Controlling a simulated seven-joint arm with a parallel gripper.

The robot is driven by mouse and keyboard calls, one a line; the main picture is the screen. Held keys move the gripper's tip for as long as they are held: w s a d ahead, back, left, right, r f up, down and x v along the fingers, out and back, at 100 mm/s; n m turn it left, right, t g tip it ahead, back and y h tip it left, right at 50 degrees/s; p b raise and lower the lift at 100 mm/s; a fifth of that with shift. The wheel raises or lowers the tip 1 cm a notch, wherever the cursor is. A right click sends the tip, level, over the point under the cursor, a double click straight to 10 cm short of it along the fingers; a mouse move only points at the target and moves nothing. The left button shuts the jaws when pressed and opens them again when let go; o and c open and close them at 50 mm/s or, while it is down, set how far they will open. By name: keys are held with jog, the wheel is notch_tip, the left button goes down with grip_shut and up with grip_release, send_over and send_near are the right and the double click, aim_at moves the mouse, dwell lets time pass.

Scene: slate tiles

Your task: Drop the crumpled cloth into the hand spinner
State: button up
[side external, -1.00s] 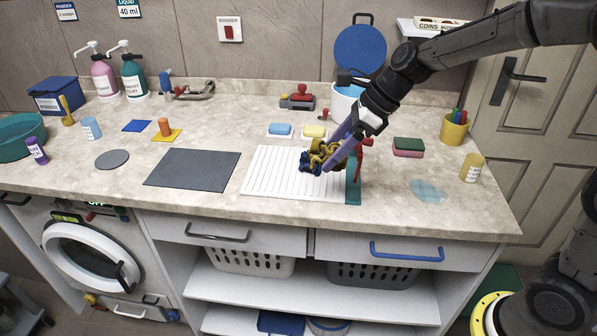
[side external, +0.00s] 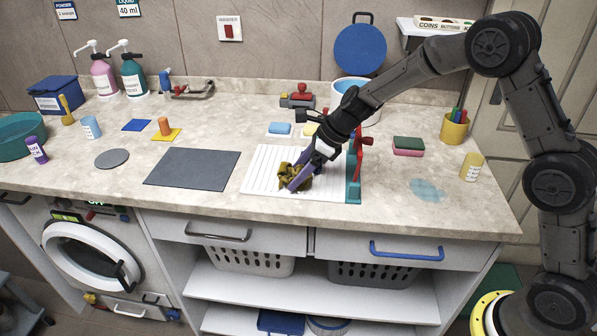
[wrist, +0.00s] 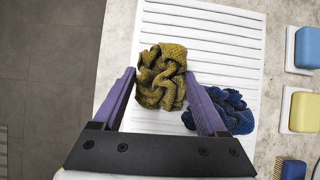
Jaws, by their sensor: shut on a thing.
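The crumpled mustard-yellow cloth (side external: 297,179) is on the ribbed white board (side external: 256,182). In the wrist view the cloth (wrist: 162,78) lies between the two purple fingers of my gripper (wrist: 160,75), which is shut on it. In the side view my gripper (side external: 293,184) reaches down to the board. A dark blue crumpled cloth (wrist: 232,112) lies just right of the yellow one in the wrist view; the side view hides it. A white tub with a blue rim (side external: 342,86), which may be the hand spinner, stands at the back, partly hidden by my arm.
A teal upright with a red handle (side external: 359,150) stands at the board's right edge. Soap bars (side external: 280,128) lie behind the board. A dark grey mat (side external: 192,169) is to its left.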

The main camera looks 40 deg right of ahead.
jog(key=shift+f, duration=0.15)
jog(key=o, duration=1)
jog(key=shift+o, duration=0.2)
